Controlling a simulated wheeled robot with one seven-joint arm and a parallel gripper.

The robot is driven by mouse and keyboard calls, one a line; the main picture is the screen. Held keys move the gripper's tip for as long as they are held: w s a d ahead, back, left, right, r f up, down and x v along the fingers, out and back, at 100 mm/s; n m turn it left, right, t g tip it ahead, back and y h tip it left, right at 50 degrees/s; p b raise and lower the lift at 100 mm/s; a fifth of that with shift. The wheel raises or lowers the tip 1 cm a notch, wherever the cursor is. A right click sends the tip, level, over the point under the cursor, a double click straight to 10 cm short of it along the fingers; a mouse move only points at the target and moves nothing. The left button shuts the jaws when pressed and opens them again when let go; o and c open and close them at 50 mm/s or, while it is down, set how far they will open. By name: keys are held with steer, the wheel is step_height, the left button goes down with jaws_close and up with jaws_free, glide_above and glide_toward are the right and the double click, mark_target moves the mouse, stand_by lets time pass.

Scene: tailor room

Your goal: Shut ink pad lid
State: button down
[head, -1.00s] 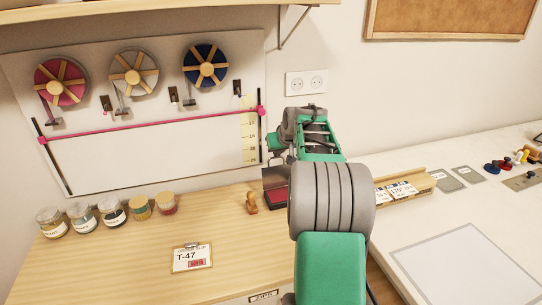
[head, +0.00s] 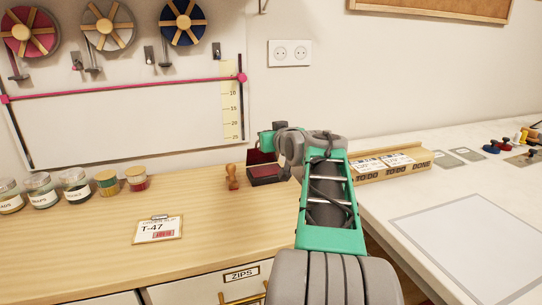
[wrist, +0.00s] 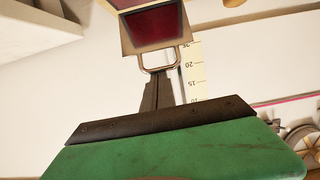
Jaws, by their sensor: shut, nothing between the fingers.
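The ink pad (head: 266,174) sits on the wooden counter with its dark red pad facing up. Its lid (head: 257,157) is open and stands up at the back of the base, partly covered by my arm. In the wrist view a dark red panel in a pale frame, which looks like the lid (wrist: 152,28), shows at the top with a metal loop (wrist: 160,60) at its edge. My gripper (wrist: 158,80) is shut and empty, its fingertips close to the loop. I cannot tell whether they touch. In the head view the fingers are hidden.
A wooden stamp (head: 232,177) stands just left of the pad. A T-47 card (head: 158,229) lies on the counter in front. Jars (head: 75,186) line the back left. A tray marked TO DO and DONE (head: 392,170) is at right. The middle of the counter is clear.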

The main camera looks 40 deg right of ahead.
steer(key=s+a+f+b, duration=0.1)
steer(key=s+f+b, duration=0.1)
steer(key=b, duration=0.1)
steer(key=s+f+b, duration=0.2)
steer(key=b, duration=0.1)
steer(key=s+a+f+b, duration=0.1)
steer(key=s+f+b, duration=0.1)
steer(key=f+b, duration=0.1)
steer(key=shift+s+a, duration=0.1)
steer(key=shift+a, duration=0.25)
steer(key=shift+s+a+f+b, duration=0.1)
steer(key=shift+s+f+b, duration=0.1)
steer(key=shift+f+b, duration=0.4)
steer(key=shift+s+a+f+b, duration=0.1)
steer(key=shift+s+f+b, duration=0.1)
steer(key=shift+f+b, duration=0.4)
